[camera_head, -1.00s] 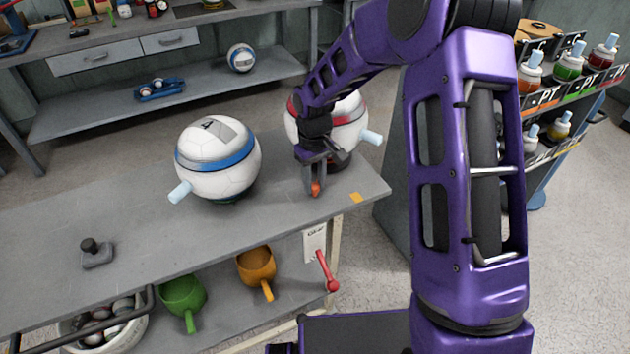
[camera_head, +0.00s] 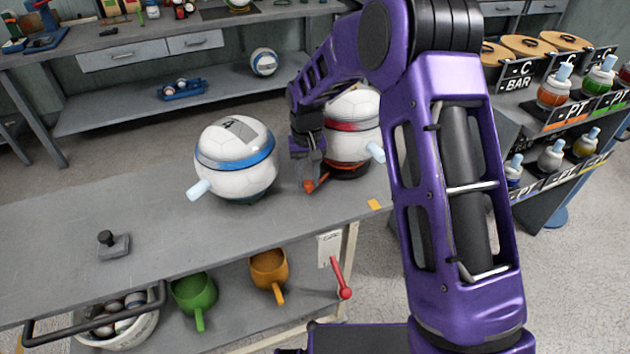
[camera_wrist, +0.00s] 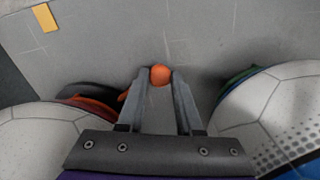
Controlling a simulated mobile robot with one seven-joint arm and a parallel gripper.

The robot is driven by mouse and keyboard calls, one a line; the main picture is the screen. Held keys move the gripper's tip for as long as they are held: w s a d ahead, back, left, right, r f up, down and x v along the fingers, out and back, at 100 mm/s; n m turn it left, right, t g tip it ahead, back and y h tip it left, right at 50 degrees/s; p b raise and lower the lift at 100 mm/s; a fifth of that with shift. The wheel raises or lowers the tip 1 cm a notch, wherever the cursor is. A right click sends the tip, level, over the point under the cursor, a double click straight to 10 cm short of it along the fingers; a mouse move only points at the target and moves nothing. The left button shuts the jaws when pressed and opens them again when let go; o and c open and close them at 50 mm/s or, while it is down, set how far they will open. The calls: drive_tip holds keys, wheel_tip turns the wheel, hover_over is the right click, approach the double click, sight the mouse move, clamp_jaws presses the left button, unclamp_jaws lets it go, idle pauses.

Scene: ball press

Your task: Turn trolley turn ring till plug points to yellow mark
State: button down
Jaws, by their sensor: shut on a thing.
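The red-banded white ball (camera_head: 352,143) sits on the turn ring (camera_head: 347,174) at the trolley's right end. Its pale blue plug (camera_head: 376,152) sticks out to the right and front, partly behind my arm. The yellow mark (camera_head: 374,204) is on the trolley top near the front right edge, in front of the plug; it also shows in the wrist view (camera_wrist: 46,17). My gripper (camera_head: 311,180) is shut on the ring's orange knob (camera_wrist: 160,74), at the ring's left front, between the two balls. My arm hides part of the red-banded ball.
A blue-banded ball (camera_head: 236,160) with its own plug stands close left of my gripper. A small grey block with a black knob (camera_head: 112,243) lies further left on the trolley. A red lever (camera_head: 341,280) hangs at the front. A bottle rack (camera_head: 560,120) stands right.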

drive_tip(key=shift+w+a+m, duration=0.5)
drive_tip(key=shift+a, duration=0.1)
idle(0.3)
drive_tip(key=c, duration=0.6)
unclamp_jaws()
drive_tip(key=shift+r, duration=0.1)
wheel_tip(320, 180, up, 17)
drive_tip(key=shift+r+p, duration=0.15)
drive_tip(key=shift+p, duration=0.9)
